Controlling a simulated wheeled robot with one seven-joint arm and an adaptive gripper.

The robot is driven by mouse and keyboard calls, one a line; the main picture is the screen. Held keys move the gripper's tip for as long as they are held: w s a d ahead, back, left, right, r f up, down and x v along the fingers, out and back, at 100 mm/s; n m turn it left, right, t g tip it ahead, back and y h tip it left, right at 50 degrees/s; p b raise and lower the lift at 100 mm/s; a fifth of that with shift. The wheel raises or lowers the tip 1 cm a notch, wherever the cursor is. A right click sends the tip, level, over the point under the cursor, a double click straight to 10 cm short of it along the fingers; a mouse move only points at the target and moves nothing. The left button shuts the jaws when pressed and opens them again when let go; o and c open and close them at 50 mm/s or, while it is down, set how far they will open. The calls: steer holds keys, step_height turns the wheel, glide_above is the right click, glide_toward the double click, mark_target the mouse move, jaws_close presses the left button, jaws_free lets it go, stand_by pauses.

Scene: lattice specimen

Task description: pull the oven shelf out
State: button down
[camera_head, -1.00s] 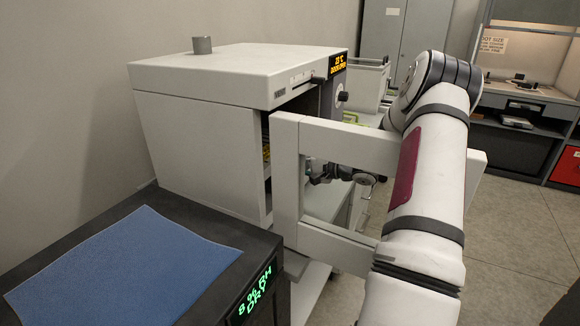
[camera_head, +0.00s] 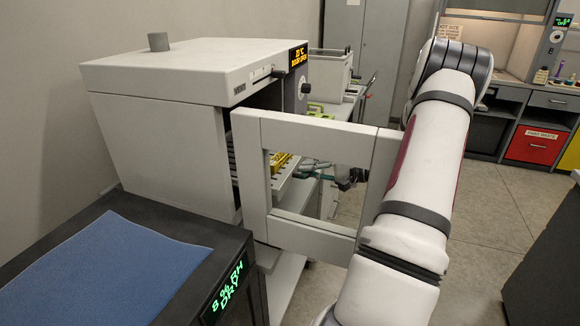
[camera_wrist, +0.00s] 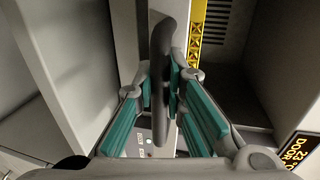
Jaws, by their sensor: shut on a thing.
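The oven (camera_head: 165,120) stands with its framed door (camera_head: 248,160) open. The lattice piece also shows in the wrist view (camera_wrist: 196,35). My gripper (camera_head: 340,176) is outside the oven, partly hidden by the door frame and my arm. In the wrist view, its teal-padded fingers (camera_wrist: 162,98) are shut on a dark rounded handle (camera_wrist: 163,40) in front of the shelf.
The open door frame stands between the head camera and the shelf, close beside my arm. A black dry box with a blue mat (camera_head: 130,265) is at the front left. A trolley (camera_head: 335,105) with equipment stands behind. Open floor (camera_head: 480,215) lies to the right.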

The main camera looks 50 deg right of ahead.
steer(key=shift+f+v, duration=0.2)
steer(key=shift+v, duration=0.75)
steer(key=shift+f+v, duration=0.2)
steer(key=shift+v, duration=0.7)
steer(key=shift+s, duration=0.1)
steer(key=c, duration=1.6)
jaws_free()
steer(key=shift+c, duration=0.2)
steer(key=v, duration=1.2)
steer(key=shift+d, duration=0.1)
